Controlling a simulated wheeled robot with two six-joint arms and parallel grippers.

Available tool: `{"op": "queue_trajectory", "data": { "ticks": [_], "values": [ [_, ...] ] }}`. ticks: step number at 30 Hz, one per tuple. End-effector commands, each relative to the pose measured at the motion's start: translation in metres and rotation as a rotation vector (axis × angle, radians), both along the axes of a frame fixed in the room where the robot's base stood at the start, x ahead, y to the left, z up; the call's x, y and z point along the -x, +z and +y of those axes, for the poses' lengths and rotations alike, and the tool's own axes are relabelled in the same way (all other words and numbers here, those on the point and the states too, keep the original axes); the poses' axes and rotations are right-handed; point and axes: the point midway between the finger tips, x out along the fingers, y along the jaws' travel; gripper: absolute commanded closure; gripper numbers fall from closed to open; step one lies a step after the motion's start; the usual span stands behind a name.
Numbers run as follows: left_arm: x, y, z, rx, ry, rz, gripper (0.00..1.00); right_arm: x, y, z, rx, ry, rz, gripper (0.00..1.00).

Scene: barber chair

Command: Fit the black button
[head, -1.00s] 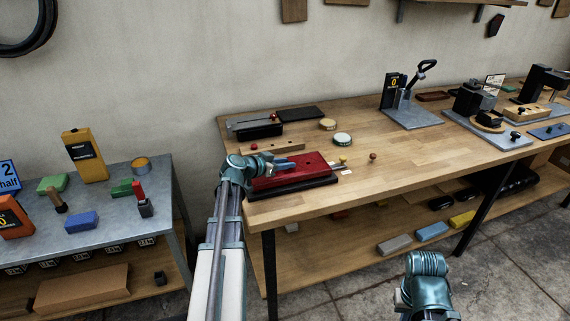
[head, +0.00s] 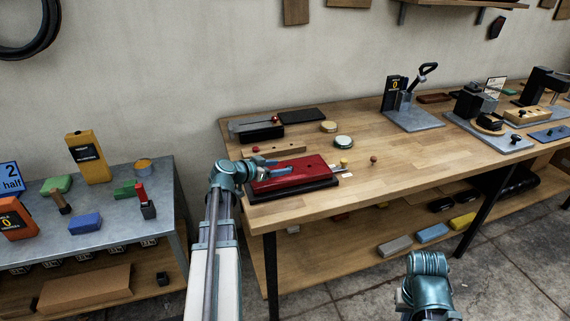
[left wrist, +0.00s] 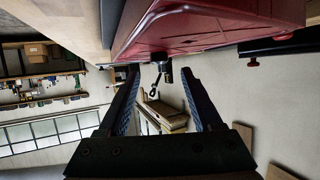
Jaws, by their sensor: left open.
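A red case (head: 298,173) lies on a black base on the wooden bench, near its left front corner. My left gripper (head: 275,163) is open over the case's left part, fingers pointing right. In the left wrist view the red case (left wrist: 215,22) fills the top. A small dark round piece (left wrist: 160,57) shows at its edge, in the gap between my open fingers (left wrist: 160,85); I cannot tell whether it is the black button or whether the fingers touch it. My right arm shows at the lower right of the head view, its fingers hidden.
Behind the case are a wooden strip with a red knob (head: 255,149), a black box (head: 262,133) and two round tins, one green-rimmed (head: 343,141). A small brown knob (head: 374,160) lies to the right. A lever press (head: 410,100) stands further right. The middle of the bench is clear.

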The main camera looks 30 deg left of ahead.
Motion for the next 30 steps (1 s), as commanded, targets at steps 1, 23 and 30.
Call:
{"op": "queue_trajectory", "data": {
  "ticks": [1, 23, 30],
  "values": [
    [0.014, 0.010, 0.002, 0.001, 0.004, 0.000, 0.34, 0.000, 0.010, 0.000, 0.000, 0.000, 0.000, 1.00],
    [0.086, 0.037, 0.022, 0.000, -0.001, 0.000, 0.34, 0.000, 0.037, 0.000, 0.000, 0.000, 0.000, 1.00],
    [0.086, 0.037, 0.022, 0.000, -0.001, 0.000, 0.34, 0.000, 0.037, 0.000, 0.000, 0.000, 0.000, 1.00]
  ]
}}
